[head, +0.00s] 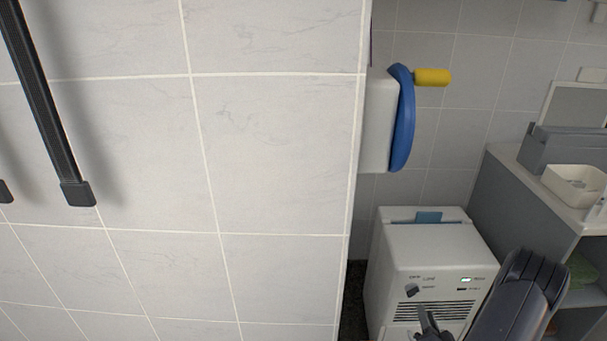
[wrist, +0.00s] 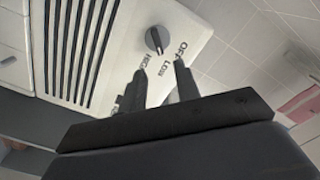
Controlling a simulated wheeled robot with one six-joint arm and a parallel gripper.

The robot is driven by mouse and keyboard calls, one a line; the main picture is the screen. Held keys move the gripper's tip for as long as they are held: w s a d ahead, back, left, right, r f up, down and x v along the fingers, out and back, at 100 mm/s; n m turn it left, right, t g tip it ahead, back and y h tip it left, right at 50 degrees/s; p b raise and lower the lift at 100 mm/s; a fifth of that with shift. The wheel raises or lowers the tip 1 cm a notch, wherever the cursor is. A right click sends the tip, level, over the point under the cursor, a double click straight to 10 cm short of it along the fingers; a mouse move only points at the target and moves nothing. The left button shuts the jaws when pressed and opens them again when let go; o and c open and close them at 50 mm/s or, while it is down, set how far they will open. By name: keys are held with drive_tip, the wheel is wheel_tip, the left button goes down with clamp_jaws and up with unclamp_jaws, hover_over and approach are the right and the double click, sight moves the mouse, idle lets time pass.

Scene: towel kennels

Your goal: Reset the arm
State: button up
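My gripper (head: 428,314) is at the lower right of the head view, in front of a white boxy appliance (head: 432,252). In the wrist view my gripper (wrist: 160,72) has its two dark fingers apart, with nothing between them. The appliance's front panel (wrist: 118,22) is close ahead of the fingertips. A dark round knob (wrist: 157,40) lies just beyond them, apart from them in the picture, by the words OFF, LOW and HIGH. I cannot tell if a finger touches the panel. My dark arm (head: 520,300) reaches in from the lower right.
A tiled wall (head: 280,150) fills the left and middle. A blue-rimmed white fixture (head: 403,118) with a yellow handle (head: 432,77) is above the appliance. A grey counter (head: 525,190) at right bears a white tray (head: 575,184). A narrow dark gap separates wall and appliance.

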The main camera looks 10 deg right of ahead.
sight(418, 293)
drive_tip(key=b+x, duration=0.1)
drive_tip(key=x, duration=0.5)
drive_tip(key=shift+w, duration=0.4)
drive_tip(key=shift+s, duration=0.1)
